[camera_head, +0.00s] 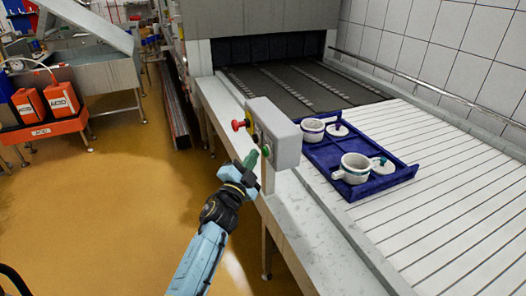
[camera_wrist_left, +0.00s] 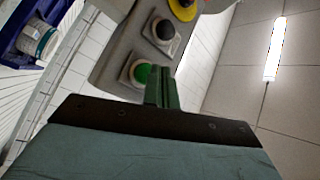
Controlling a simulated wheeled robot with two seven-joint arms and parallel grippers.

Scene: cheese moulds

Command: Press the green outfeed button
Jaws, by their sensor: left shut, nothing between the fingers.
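The green button (camera_wrist_left: 142,74) sits in a square mount at the near end of a grey control box (camera_head: 284,136). In the head view it is a small green spot (camera_head: 266,151), close to my gripper's tips. My left gripper (camera_head: 251,157) is shut and empty, its greenish fingers pointing at the box face. In the wrist view the shut fingers (camera_wrist_left: 162,86) overlap the right edge of the green button's mount. I cannot tell whether the tips touch the button or the box. My right gripper is not in view.
On the same box are a black button (camera_wrist_left: 163,29) and a red stop knob (camera_head: 238,125) on yellow. The box stands at the conveyor's edge (camera_head: 305,220). A blue tray (camera_head: 385,182) with white moulds and lids lies on the slatted conveyor.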

